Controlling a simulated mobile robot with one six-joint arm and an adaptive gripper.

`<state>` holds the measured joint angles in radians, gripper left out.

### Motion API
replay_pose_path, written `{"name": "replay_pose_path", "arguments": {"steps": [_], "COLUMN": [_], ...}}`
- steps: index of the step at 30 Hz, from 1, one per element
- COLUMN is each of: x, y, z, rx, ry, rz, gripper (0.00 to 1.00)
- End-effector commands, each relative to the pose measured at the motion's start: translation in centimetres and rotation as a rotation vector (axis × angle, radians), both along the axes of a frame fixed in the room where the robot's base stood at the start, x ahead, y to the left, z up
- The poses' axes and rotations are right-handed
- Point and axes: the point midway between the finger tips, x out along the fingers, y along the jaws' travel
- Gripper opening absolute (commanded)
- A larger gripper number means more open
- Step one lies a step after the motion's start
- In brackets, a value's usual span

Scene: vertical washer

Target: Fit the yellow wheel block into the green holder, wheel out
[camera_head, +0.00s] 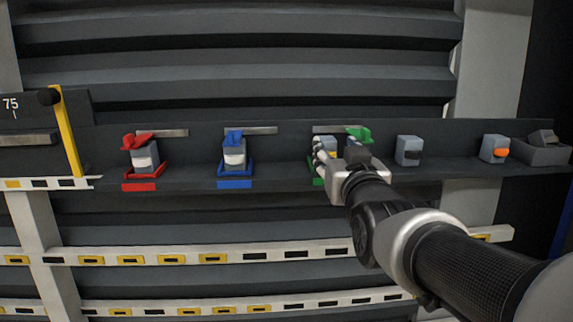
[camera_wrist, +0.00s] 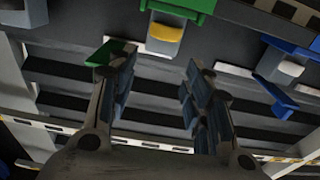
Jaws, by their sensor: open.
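The yellow wheel block (camera_head: 326,143) is grey with a yellow wheel. It sits in the green holder (camera_head: 318,182), partly hidden by my gripper (camera_head: 338,158) in the head view. In the wrist view, which is turned over, the yellow wheel block (camera_wrist: 165,38) stands against the green holder (camera_wrist: 182,6), with its yellow face showing outward. My gripper (camera_wrist: 160,65) is open and empty, its fingers apart, with the block beyond the fingertips. The holder's green flap (camera_head: 360,135) is swung to the right, off the block. It also shows beside the left finger (camera_wrist: 108,52); contact is unclear.
To the left, a red holder (camera_head: 143,173) and a blue holder (camera_head: 235,171) each hold a white-wheel block under a flap. To the right stand a black-wheel block (camera_head: 408,146), an orange-wheel block (camera_head: 491,146) and a grey bin (camera_head: 541,155). A ledge runs beneath.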

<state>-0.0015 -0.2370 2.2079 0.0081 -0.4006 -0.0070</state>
Motion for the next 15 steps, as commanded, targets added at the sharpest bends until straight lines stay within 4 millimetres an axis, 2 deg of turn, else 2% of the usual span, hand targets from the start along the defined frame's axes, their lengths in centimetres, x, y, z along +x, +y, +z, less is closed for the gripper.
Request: {"name": "replay_pose_path", "arguments": {"steps": [3,10,13,15], "x": [-1.9,-3.8,-5.2,-7.1], "y": [0.0,0.0,0.0,0.0], "z": [0.0,-0.5,-2.8,-5.7], "rx": [0.0,0.0,0.0,0.0], "ry": [-0.002,0.02,0.114,0.233], "rz": [0.0,0.001,0.001,0.002], "gripper": [0.46,0.46,0.46,0.46]}}
